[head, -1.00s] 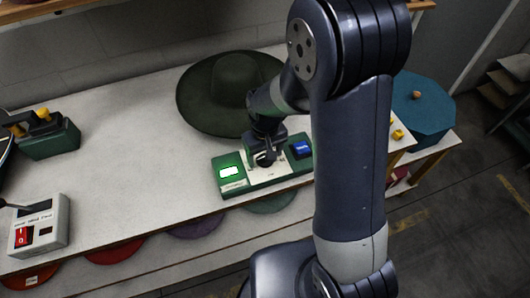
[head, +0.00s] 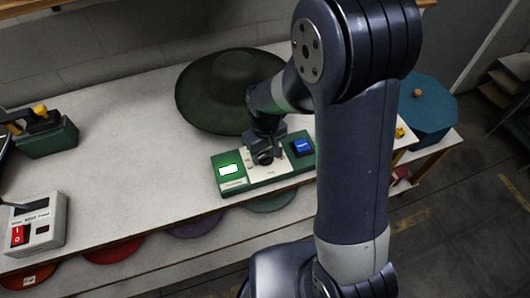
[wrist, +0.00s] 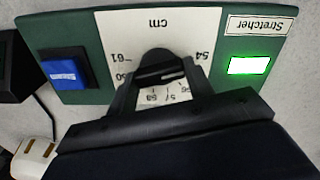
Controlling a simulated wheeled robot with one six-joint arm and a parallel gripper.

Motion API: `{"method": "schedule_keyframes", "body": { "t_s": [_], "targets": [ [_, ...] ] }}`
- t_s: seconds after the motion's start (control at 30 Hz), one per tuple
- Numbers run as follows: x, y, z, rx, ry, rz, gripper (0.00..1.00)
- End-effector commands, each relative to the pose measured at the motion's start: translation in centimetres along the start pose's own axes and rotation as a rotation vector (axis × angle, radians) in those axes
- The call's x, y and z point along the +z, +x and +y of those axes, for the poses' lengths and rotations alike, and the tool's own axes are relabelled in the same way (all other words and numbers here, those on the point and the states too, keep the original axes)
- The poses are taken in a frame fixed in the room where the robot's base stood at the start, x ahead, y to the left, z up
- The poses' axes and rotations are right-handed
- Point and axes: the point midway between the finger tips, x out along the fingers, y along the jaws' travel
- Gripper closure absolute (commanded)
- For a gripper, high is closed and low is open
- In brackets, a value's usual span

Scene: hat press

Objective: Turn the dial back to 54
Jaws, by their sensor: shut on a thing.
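The green stretcher box (head: 215,166) stands near the table's front edge, and its top fills the upper wrist view (wrist: 85,30). Its dial is a black knob (wrist: 158,62) on a white plate (wrist: 180,22) marked in cm. In the wrist view the scale is upside down, with 54 (wrist: 203,57) at right and 61 (wrist: 122,58) at left. My gripper (head: 265,155) is over the plate, shut on the knob; it also shows in the wrist view (wrist: 160,78). The fingers partly cover the dial, and I cannot tell which number it points to.
The box has a lit display (wrist: 249,65) and a blue button (wrist: 64,72) on opposite sides of the dial. A dark wide-brimmed hat (head: 215,80) lies just behind. A grey switch box (head: 45,220) with a red switch stands at left. The table between is clear.

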Motion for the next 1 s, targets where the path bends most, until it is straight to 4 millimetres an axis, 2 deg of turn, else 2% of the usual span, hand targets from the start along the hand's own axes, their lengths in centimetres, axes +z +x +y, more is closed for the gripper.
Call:
{"method": "schedule_keyframes", "body": {
  "t_s": [0.3, 0.33, 0.57, 0.83, 1.0],
  "targets": [
    [0.0, 0.0, 0.0, 0.000, -0.016, 0.000, 0.74],
    [0.0, 0.0, 0.0, 0.000, -0.017, 0.000, 0.48],
    [0.0, 0.0, 0.0, 0.000, -0.015, 0.000, 0.30],
    [0.0, -0.1, 0.0, 0.000, -0.014, 0.001, 0.29],
    [-0.1, -1.6, 0.0, 0.001, -0.014, 0.004, 0.29]
  ]
}}
